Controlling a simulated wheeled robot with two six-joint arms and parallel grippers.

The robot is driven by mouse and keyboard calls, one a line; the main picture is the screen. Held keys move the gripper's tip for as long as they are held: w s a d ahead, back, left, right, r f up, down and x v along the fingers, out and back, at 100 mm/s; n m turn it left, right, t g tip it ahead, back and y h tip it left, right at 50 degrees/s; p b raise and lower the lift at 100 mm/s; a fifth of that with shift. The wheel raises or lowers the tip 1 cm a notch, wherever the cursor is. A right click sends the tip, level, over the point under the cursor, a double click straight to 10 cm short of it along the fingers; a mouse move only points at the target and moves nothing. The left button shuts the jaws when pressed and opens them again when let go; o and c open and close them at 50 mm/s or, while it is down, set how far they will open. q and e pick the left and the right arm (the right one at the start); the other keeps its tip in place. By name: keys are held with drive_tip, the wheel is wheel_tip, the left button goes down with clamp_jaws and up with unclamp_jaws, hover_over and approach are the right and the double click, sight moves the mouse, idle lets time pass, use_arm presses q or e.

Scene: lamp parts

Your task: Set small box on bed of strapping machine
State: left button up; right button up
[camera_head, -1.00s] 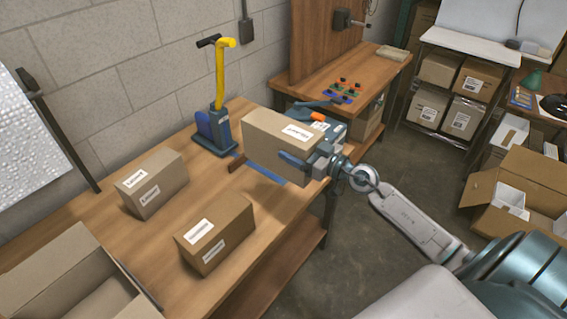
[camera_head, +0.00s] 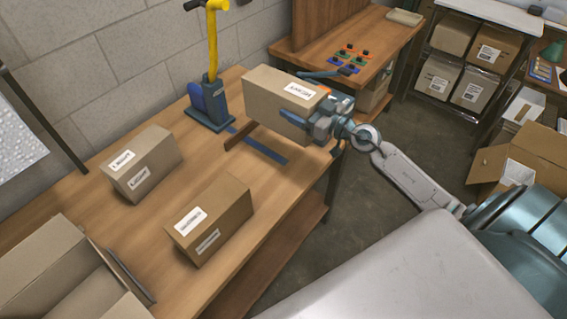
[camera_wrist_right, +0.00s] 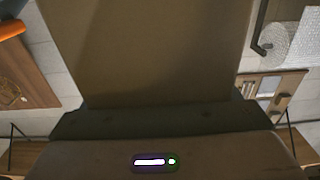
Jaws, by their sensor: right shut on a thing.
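My right gripper (camera_head: 318,122) is shut on a small cardboard box (camera_head: 278,102) with a white label on top, gripping its right end. The box is above the far right part of the wooden table; its contact with anything below cannot be told. In the right wrist view, the box (camera_wrist_right: 150,50) fills the upper middle. A blue device with a yellow upright handle (camera_head: 210,100), possibly the strapping machine, stands left of the box. A blue strip (camera_head: 266,153) and a dark brown bar (camera_head: 240,138) lie below the box. My left gripper is out of view.
Two labelled boxes, one at the left (camera_head: 145,165) and one nearer (camera_head: 210,222), stand on the wooden table (camera_head: 110,218). An open carton (camera_head: 40,262) is at the near left. A second table (camera_head: 385,35) with small coloured parts stands behind.

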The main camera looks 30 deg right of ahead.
wheel_tip(320, 180, down, 2)
drive_tip(key=shift+b, duration=0.9)
drive_tip(key=f+b, duration=0.4)
drive_tip(key=f, duration=0.1)
drive_tip(key=shift+w+d, duration=0.1)
drive_tip(key=shift+w, duration=0.1)
drive_tip(key=shift+s+f+b, duration=0.1)
drive_tip(key=shift+f+b, duration=0.15)
drive_tip(key=shift+b, duration=0.4)
wheel_tip(320, 180, down, 10)
drive_tip(key=b, duration=0.8)
drive_tip(key=shift+f, duration=0.1)
drive_tip(key=o, duration=1.9)
drive_tip(key=shift+f, duration=0.1)
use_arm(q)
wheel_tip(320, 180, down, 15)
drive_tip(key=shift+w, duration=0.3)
use_arm(e)
drive_tip(key=shift+o, duration=0.3)
drive_tip(key=shift+s, duration=0.1)
